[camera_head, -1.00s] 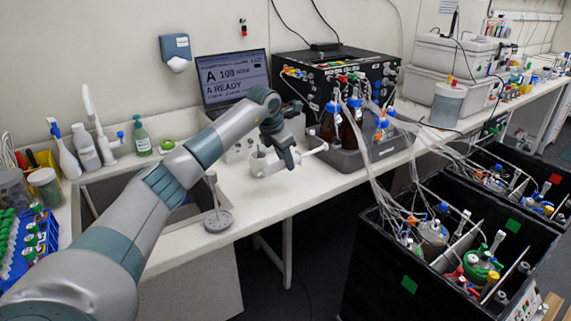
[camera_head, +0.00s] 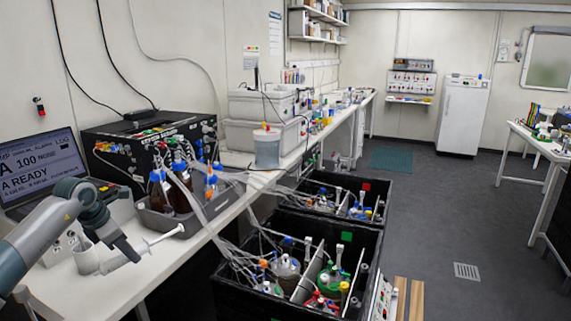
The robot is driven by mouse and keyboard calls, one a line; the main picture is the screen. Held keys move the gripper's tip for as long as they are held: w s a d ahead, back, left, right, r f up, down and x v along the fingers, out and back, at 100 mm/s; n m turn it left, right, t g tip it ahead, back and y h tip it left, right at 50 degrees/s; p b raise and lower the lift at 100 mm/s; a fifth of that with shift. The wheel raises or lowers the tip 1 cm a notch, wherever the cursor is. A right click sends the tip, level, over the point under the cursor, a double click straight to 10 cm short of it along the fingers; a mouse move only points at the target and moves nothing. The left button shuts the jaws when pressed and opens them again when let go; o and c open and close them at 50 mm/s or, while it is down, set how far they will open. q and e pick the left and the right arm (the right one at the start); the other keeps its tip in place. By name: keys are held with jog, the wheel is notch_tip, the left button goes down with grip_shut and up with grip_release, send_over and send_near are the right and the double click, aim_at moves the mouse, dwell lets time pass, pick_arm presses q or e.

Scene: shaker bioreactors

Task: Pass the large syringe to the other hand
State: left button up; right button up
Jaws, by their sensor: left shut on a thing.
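The large syringe (camera_head: 152,242) is white, with a long thin rod and a small round end at the right. It sticks out to the right from my left gripper (camera_head: 127,256), tilted slightly up toward that end. My left gripper is shut on the syringe and holds it above the front part of the bench. Part of the syringe is hidden by the gripper. My right gripper is not in view.
A grey tray with brown bottles (camera_head: 178,192) stands just right of the syringe. A white cup-like holder (camera_head: 86,258) is beside my left gripper. A laptop (camera_head: 40,165) and a black pump box (camera_head: 150,150) are behind. Black crates with vessels (camera_head: 345,238) stand right; open floor lies beyond.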

pick_arm(q)
jog(key=s+d+f+m+g+h, duration=0.3)
jog(key=s+d+m+g, duration=0.2)
jog(key=s+d+m, duration=1.05)
jog(key=s+d+m+g+y, duration=0.1)
jog(key=s+d+m+g, duration=0.1)
jog(key=s+d+m, duration=0.2)
jog(key=s+d+f+m+g+y, duration=0.1)
jog(key=s+d+m+g, duration=0.1)
jog(key=s+m, duration=0.6)
jog(key=s+d, duration=0.1)
jog(key=s, duration=0.1)
jog(key=shift+s+d+y, duration=0.3)
jog(key=shift+s+d, duration=0.1)
jog(key=w+d+r+m+y, duration=0.1)
jog(key=d+r+m, duration=0.3)
jog(key=r, duration=0.7)
jog(key=w+d+r+m+y, duration=0.1)
jog(key=d+r+m, duration=0.3)
jog(key=d+r, duration=0.4)
notch_tip(320, 180, up, 3)
jog(key=shift+y, duration=0.7)
